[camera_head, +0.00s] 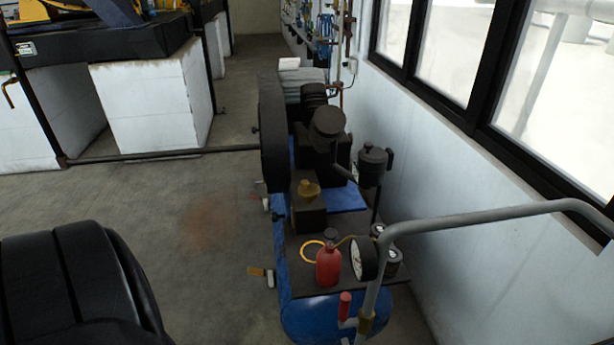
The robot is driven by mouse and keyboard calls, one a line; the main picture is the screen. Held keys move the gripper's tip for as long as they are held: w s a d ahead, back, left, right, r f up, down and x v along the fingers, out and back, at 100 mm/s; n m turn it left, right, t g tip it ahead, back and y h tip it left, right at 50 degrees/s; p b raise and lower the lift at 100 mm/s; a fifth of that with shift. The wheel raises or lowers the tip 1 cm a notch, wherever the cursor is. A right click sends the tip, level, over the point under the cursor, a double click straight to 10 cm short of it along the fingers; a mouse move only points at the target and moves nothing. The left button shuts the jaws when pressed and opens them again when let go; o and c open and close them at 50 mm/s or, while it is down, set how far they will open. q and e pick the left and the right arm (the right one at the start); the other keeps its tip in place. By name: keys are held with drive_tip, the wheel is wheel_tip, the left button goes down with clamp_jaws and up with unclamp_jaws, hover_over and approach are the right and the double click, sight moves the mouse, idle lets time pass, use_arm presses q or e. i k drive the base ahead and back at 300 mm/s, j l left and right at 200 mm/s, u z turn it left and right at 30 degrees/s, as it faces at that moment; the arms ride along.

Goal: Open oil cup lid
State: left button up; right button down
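A blue-based compressor (345,200) with dark machinery on top stands beside the right wall. I cannot tell for sure which of these is the oil cup. Neither of my grippers shows in the head view.
A red bottle (328,266), a yellow ring (312,251) and a round gauge (364,259) are at the machine's front. A grey pipe handle (480,219) crosses the right front. A dark flywheel (272,135) stands at its left. Floor (200,230) to the left is open.

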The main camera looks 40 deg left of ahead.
sight(306, 189)
drive_tip(key=u, duration=1.35)
